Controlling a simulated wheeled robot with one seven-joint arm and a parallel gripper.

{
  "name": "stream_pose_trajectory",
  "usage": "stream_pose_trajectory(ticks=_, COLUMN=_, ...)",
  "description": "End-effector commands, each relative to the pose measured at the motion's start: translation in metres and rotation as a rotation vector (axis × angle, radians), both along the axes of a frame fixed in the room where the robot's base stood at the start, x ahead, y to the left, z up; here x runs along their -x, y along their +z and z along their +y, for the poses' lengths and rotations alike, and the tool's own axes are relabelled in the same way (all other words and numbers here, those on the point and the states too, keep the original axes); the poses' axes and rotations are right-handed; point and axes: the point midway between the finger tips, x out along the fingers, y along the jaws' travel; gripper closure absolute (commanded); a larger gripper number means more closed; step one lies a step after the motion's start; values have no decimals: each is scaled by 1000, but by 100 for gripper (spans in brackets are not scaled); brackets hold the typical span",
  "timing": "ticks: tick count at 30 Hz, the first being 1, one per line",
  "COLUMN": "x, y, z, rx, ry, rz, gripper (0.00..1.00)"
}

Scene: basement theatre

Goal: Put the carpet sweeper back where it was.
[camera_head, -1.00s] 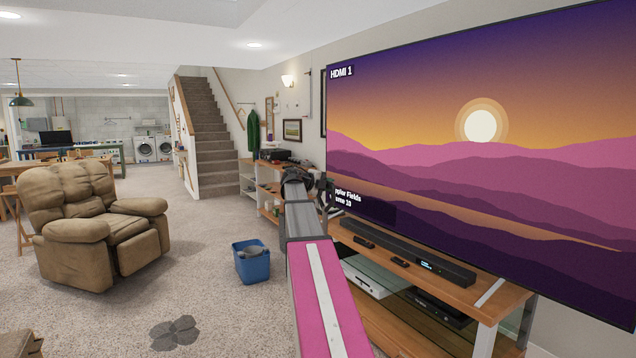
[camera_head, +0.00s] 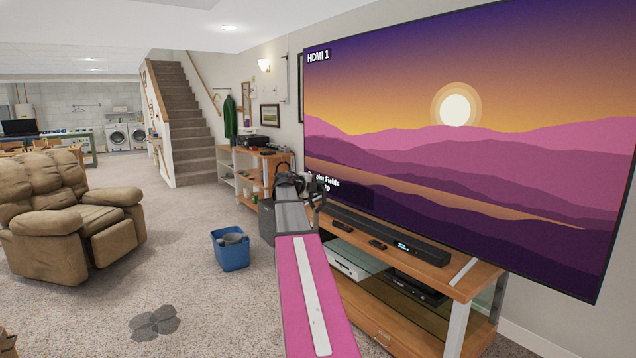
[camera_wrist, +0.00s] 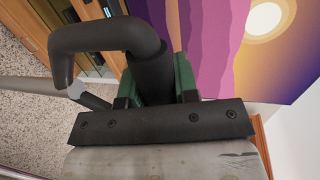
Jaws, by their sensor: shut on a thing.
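My gripper (camera_head: 291,182) is at the far end of my outstretched arm, in front of the TV stand's left end. In the wrist view, it is shut on the dark hooked handle (camera_wrist: 105,35) of the carpet sweeper, which fills the top middle. A grey rod (camera_wrist: 35,84) runs off to the left from near the hook. In the head view, the sweeper's head is not seen; my arm hides much of the area behind the gripper. The handle shows there only as a small dark shape, hard to tell from the gripper.
The wooden TV stand (camera_head: 470,284) and large TV (camera_head: 440,190) stand close on the right. A blue bucket (camera_head: 231,254) is on the carpet left of my arm. A brown recliner (camera_head: 75,225) is farther left. Shelves (camera_head: 245,177) stand behind the gripper. Carpet between recliner and bucket is clear.

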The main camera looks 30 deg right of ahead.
Motion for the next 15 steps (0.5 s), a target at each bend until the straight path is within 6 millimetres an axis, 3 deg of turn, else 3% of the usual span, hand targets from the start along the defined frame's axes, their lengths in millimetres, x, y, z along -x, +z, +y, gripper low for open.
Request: stream_pose_trajectory(ticks=15, x=0, y=-6, z=0, rx=1, ry=0, rz=2, gripper=100)
